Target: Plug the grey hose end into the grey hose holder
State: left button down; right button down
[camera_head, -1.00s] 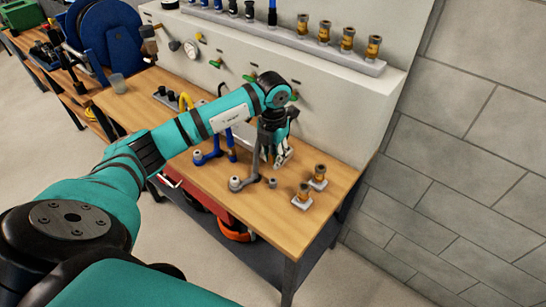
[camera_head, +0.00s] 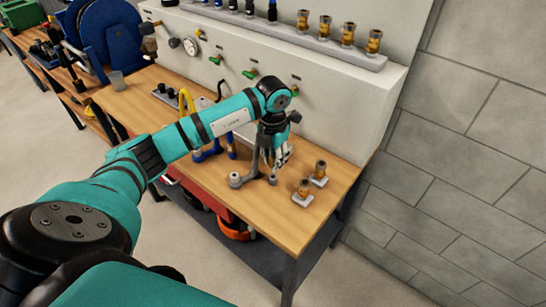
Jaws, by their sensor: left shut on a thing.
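My left gripper (camera_head: 281,160) is above the front right part of the wooden bench, pointing down. It is shut on what looks like the grey hose end, which is mostly hidden by the fingers. The grey hose (camera_head: 252,172) rises from a round grey foot (camera_head: 235,180) on the bench up towards the gripper. A small grey upright piece (camera_head: 272,180), which looks like the grey hose holder, stands on the bench just below the fingers. I cannot tell whether the hose end touches it. My right gripper is not in view.
Two brass fittings on grey blocks (camera_head: 303,196) stand close to the right of the gripper. A blue hose (camera_head: 214,152) and a yellow one (camera_head: 184,100) stand to the left, partly behind my arm. A white panel (camera_head: 335,110) with green-handled valves rises behind. The bench (camera_head: 285,222) is clear at the front.

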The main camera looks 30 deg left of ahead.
aim_at(273, 177)
pick_arm(q)
jog(key=shift+f+b, duration=1.05)
jog(key=shift+f, duration=0.85)
dwell(0.7)
jog(key=shift+f+b, duration=0.5)
jog(key=shift+b, duration=0.05)
jog(key=c, duration=1)
grip_release()
notch_tip(273, 177, up, 12)
jog(key=shift+r, duration=0.1)
jog(key=shift+d, duration=0.1)
